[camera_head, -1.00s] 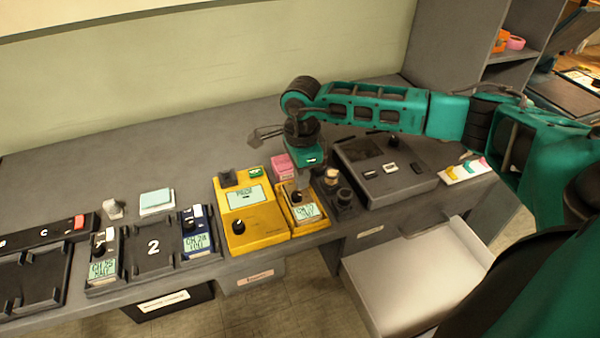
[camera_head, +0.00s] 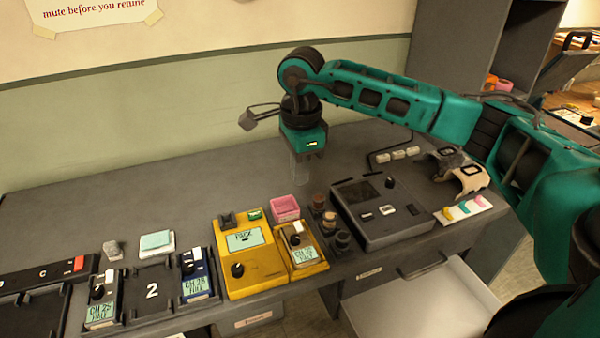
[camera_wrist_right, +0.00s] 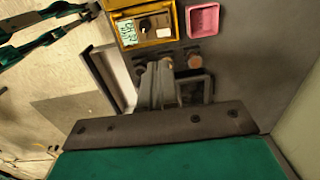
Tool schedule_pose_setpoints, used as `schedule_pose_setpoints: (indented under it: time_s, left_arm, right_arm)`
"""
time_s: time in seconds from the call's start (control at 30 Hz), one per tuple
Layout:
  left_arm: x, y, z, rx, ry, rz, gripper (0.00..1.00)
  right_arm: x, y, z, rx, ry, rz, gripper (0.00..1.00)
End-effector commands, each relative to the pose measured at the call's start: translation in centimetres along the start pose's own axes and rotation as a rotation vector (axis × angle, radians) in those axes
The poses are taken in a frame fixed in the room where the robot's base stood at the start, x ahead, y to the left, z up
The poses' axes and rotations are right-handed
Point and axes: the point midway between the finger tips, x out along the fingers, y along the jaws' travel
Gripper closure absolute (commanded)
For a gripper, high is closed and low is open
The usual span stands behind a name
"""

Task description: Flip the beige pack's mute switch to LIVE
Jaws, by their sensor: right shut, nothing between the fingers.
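The beige pack (camera_head: 296,238) sits in the small yellow cradle (camera_head: 312,268) at the right side of the yellow tester box (camera_head: 262,272). It has a lit green screen, a dark knob and a pale cap at its top. The mute switch's position is too small to read. The pack also shows at the top of the right wrist view (camera_wrist_right: 148,24). My right gripper (camera_head: 300,178) is shut and empty, pointing down above the bench behind the pack, clear of it. The gripper also shows in the wrist view (camera_wrist_right: 155,80).
A pink tray (camera_head: 285,208) lies just behind the pack. A blue pack (camera_head: 195,275) and a green-grey pack (camera_head: 102,303) sit at the left.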

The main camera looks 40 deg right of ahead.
Motion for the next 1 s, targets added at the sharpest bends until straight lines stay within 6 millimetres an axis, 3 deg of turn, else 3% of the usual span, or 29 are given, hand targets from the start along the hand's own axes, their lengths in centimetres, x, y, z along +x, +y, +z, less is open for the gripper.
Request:
schedule_pose_setpoints:
  time_s: [0.33,0.73,0.87,1.0]
  left_arm:
    - [1.4,0.0,1.9,0.0,0.001,0.0,0.57]
    - [1.2,0.1,2.0,0.0,-0.003,0.0,0.57]
    - [1.2,0.1,2.1,-0.001,-0.004,0.0,0.57]
    - [1.1,0.1,2.2,-0.001,-0.006,0.0,0.57]
  right_arm:
    - [0.2,0.2,0.2,-0.007,0.001,-0.09,1.0]
    - [-0.1,0.2,0.3,-0.007,0.001,-0.105,1.0]
    - [1.0,0.2,0.3,-0.006,0.002,-0.101,1.0]
    - [3.5,0.0,0.3,-0.007,0.002,-0.099,1.0]
